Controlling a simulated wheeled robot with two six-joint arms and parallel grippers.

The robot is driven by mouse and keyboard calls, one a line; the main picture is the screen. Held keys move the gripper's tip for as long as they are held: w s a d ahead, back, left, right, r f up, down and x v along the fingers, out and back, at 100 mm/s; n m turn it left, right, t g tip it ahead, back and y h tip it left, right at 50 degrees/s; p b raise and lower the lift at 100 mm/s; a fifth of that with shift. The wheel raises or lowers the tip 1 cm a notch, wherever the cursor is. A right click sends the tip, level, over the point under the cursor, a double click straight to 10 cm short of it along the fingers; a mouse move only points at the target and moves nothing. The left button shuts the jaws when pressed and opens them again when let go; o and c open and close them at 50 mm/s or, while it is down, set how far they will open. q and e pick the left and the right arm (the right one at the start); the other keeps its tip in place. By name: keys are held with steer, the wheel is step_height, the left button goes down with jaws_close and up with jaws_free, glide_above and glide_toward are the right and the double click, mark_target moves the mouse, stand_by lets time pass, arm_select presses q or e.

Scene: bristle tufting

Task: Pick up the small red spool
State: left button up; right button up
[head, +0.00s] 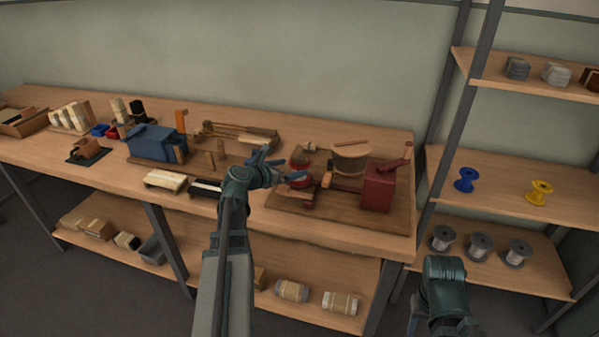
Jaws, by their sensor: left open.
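My left gripper (281,164) is open above the left side of a brown board (340,216) on the bench. Its fingers point right, toward two small red round things. One red round thing (302,183) sits right by the lower fingertip and is partly covered by it. The other red round thing (299,162) is just behind, between the fingers' line and the back of the board. I cannot tell surely which is the small red spool, or whether a finger touches it. Of my right arm only a teal link shows at the bottom right; its gripper is out of view.
A dark red box with a crank (379,188) and a tan drum (349,158) stand on the board's right.

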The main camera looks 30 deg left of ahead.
mark_target(296, 164)
arm_select(q)
steer(key=b+x, duration=0.1)
steer(key=x, duration=0.4)
steer(key=shift+w+r, duration=0.1)
steer(key=shift+w, duration=0.05)
steer(key=c, duration=1.1)
steer(key=shift+r, duration=0.15)
steer(key=shift+c, duration=0.2)
step_height(296, 164, up, 10)
steer(key=p, duration=1)
steer(key=shift+r, duration=0.1)
